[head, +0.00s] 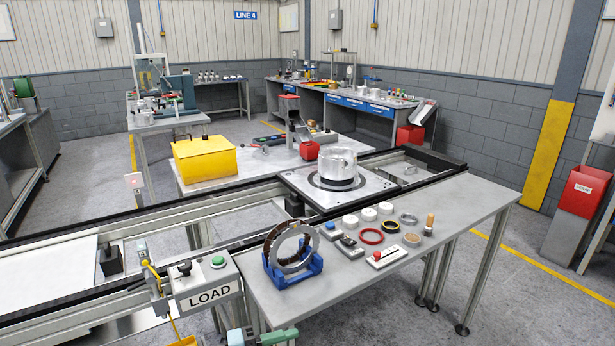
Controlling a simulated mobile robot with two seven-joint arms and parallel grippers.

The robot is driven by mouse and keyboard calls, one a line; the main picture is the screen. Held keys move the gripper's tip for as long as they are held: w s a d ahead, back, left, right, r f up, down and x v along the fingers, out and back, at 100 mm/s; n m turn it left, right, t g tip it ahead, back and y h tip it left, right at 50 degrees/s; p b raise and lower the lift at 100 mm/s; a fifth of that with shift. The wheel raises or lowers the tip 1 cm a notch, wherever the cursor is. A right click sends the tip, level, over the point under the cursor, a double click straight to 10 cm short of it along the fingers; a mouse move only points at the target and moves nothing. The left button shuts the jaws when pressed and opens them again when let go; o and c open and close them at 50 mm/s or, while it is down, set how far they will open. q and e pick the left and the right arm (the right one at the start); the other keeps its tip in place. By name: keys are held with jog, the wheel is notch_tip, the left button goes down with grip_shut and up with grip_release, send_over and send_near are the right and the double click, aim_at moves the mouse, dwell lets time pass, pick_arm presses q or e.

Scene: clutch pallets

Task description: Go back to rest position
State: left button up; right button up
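Neither of my grippers shows in the head view, and no arm is seen over the work area. A silver cylindrical clutch housing (338,163) stands upright on a square metal pallet (367,190) set on the conveyor rails. A metal clutch ring (285,250) stands on edge in a blue holder (307,273) on the grey side table. Nothing is seen touching any of these parts.
The side table (430,226) also bears white round parts, a red ring (371,236) and other small parts. The conveyor with the LOAD button box (208,280) crosses the front left. A yellow box (204,157) stands behind. Floor is clear at lower right.

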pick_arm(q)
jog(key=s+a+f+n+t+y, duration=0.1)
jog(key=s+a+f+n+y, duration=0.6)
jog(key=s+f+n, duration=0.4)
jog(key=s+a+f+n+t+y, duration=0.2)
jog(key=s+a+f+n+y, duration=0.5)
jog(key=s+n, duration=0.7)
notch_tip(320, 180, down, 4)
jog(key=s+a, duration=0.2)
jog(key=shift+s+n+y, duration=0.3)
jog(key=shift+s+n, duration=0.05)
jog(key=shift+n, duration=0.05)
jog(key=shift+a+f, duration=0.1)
